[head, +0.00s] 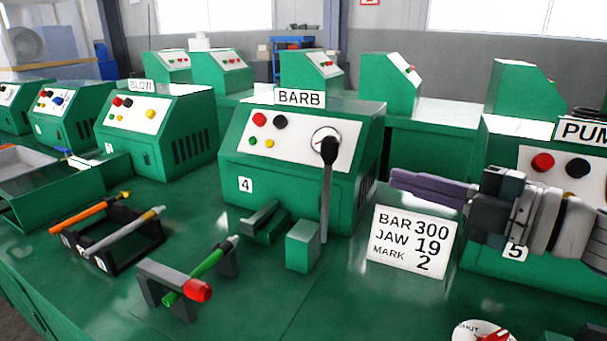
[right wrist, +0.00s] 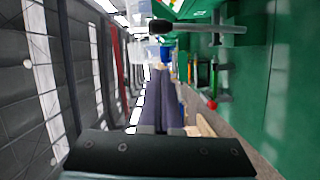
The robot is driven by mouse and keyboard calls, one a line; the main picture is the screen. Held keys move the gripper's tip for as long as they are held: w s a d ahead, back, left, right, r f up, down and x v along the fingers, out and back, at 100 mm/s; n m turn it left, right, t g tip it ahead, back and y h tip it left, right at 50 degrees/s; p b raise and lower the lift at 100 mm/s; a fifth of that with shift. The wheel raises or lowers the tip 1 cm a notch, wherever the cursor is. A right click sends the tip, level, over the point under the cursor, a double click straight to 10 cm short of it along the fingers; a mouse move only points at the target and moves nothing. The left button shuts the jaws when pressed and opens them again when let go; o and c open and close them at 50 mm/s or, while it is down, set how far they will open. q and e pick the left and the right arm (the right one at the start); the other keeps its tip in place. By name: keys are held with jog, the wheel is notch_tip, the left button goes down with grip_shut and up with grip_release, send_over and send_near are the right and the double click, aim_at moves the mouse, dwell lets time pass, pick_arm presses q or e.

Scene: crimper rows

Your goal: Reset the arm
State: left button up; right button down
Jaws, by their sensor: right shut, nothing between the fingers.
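My right arm comes in from the right in the head view. Its right gripper (head: 398,182) points left, in front of the bench between the BARB machine (head: 255,170) and the machine marked 5. Its purple-grey fingers are shut and empty, and they also show closed together in the right wrist view (right wrist: 158,72). They appear apart from the machine and its lever (head: 327,190). The gripper hides part of machine 5. My left gripper is not in view.
A white sign (head: 410,240) reads BAR 300, JAW 19, MARK 2, just below the gripper. A rack (head: 160,280) holds a green rod with a red end (head: 198,290). Another rack (head: 90,255) holds orange and grey rods. The front bench top is clear around them.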

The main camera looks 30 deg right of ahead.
jog(key=shift+s, duration=0.25)
dwell(0.3)
jog(key=s+a+f+m+g+h+p, duration=0.1)
jog(key=s+a+m+g+h+p, duration=0.1)
jog(key=s+a+m+g, duration=0.35)
jog(key=s+a+m+g+h+p, duration=0.2)
jog(key=s+a+m+g+p, duration=0.1)
jog(key=s+m, duration=0.5)
jog(key=s+a+f+m+g+h+p, duration=0.1)
jog(key=s+a+m+g+h+p, duration=0.1)
jog(key=s+a+m+g, duration=0.45)
notch_tip(320, 180, up, 37)
jog(key=s+d+n+t+p, duration=0.1)
jog(key=d+t+p, duration=0.1)
jog(key=p, duration=3.6)
jog(key=shift+s+d+r+n, duration=0.2)
jog(key=shift+s+d+n, duration=0.1)
jog(key=shift+d+n, duration=0.1)
